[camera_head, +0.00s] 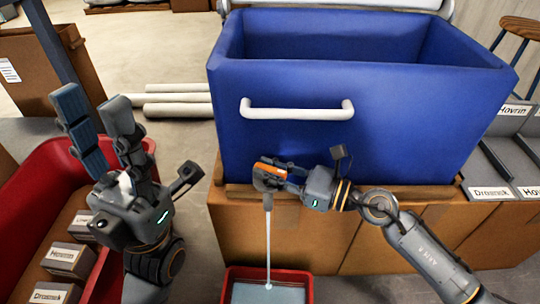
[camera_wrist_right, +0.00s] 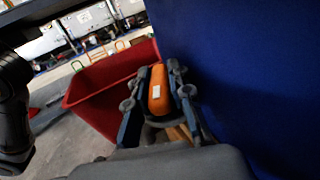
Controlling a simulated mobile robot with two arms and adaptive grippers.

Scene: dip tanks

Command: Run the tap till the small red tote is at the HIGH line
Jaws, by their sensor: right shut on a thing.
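The tap (camera_head: 268,196) has a grey spout and an orange lever (camera_head: 272,168) on the front of the blue tank. A thin stream of water falls from it into the small red tote (camera_head: 228,290) at the bottom edge of the head view. Pale water (camera_head: 262,294) shows inside the tote; its lower part is cut off and no HIGH line is visible. My right gripper (camera_head: 268,168) is shut on the orange lever, which also lies between its fingers in the right wrist view (camera_wrist_right: 158,90). My left gripper (camera_head: 95,100) is open and empty, raised at the left.
The blue tank (camera_head: 400,120) with a white handle (camera_head: 297,111) stands on cardboard-coloured boxes. A large red bin (camera_head: 40,170) holding labelled boxes is at the left, beneath my left arm. White pipes (camera_head: 178,101) lie on the floor behind. Labelled grey boxes (camera_head: 490,190) are at the right.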

